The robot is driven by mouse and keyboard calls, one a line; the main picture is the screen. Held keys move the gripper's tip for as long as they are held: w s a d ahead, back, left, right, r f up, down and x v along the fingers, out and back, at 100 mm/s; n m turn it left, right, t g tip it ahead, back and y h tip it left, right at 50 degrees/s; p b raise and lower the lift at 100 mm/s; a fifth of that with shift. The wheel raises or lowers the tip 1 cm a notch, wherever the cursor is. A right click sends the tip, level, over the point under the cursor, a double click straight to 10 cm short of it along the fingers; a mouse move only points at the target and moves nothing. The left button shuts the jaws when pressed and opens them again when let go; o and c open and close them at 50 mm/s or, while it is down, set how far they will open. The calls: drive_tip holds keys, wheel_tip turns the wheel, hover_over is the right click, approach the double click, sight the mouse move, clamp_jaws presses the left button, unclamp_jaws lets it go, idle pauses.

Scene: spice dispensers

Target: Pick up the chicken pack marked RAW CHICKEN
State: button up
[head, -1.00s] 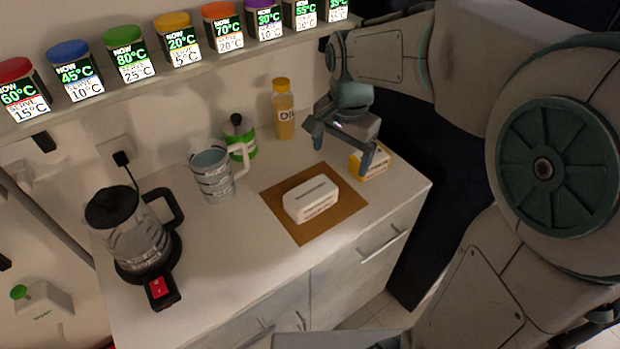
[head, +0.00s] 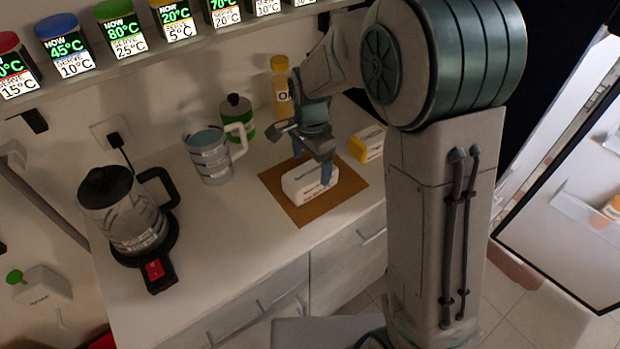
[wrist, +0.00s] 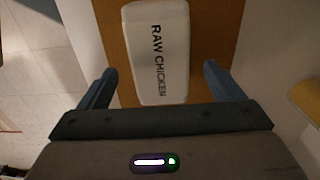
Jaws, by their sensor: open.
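The chicken pack (head: 303,187) is a white, rounded block lying flat on a brown board (head: 342,196) on the counter. In the wrist view the pack (wrist: 157,52) shows the black words RAW CHICKEN along its top. My gripper (wrist: 162,82) is open, with one finger to each side of the pack's near end and gaps between the fingers and the pack. In the head view my gripper (head: 312,168) is over the pack and hides part of it. I cannot tell the exact height between them.
A yellow-and-white pack (head: 367,143) stands right of the board. A measuring jug (head: 209,157), green bottle (head: 238,115) and oil bottle (head: 281,92) stand behind. A kettle (head: 125,215) is at left. A shelf of spice jars (head: 180,20) runs above. The front counter is clear.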

sight(310, 171)
drive_tip(key=shift+f+p, duration=0.45)
drive_tip(key=shift+f, duration=2.3)
drive_tip(key=c, duration=1.3)
drive_tip(key=shift+r, duration=0.1)
drive_tip(key=shift+c, duration=0.2)
